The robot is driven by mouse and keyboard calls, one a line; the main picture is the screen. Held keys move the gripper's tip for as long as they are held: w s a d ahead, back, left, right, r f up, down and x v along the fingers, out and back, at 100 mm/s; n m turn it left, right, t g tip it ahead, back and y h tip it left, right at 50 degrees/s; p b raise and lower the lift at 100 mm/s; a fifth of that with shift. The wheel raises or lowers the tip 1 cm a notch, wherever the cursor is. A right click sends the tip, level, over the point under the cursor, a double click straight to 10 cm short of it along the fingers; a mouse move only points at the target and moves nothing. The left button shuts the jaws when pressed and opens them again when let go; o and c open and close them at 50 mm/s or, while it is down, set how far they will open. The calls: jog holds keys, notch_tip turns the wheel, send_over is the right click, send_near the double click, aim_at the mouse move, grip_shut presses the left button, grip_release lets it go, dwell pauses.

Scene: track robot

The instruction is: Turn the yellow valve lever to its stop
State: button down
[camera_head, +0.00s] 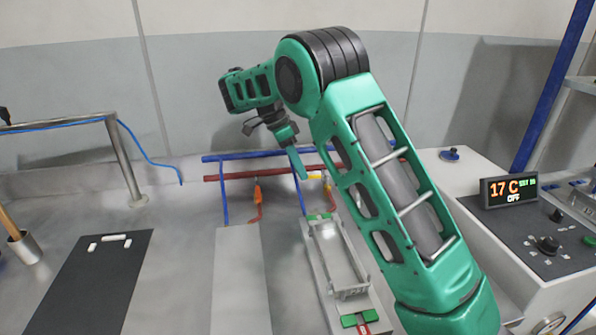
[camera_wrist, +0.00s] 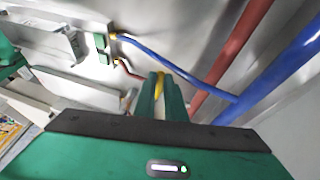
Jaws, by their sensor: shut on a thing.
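The yellow valve lever (camera_wrist: 159,86) shows between the two green fingers of my gripper (camera_wrist: 161,92) in the wrist view. The fingers are shut on it. In the head view a small yellow part of the lever (camera_head: 315,177) shows beside the fingertips of my gripper (camera_head: 301,170), by the red and blue pipes. The fingers and arm hide much of the lever there, so its exact angle is hard to tell.
A red pipe (camera_head: 262,174) and a blue pipe (camera_head: 235,157) run along the back. An orange handle (camera_head: 258,194) hangs left of my gripper. A control panel with display (camera_head: 508,190) stands right. A black mat (camera_head: 95,285) lies left.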

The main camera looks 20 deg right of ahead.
jog(key=c, duration=1.8)
grip_release()
jog(key=shift+a+r, duration=0.1)
jog(key=shift+a, duration=0.1)
jog(key=shift+d, duration=0.1)
jog(key=shift+v, duration=5.35)
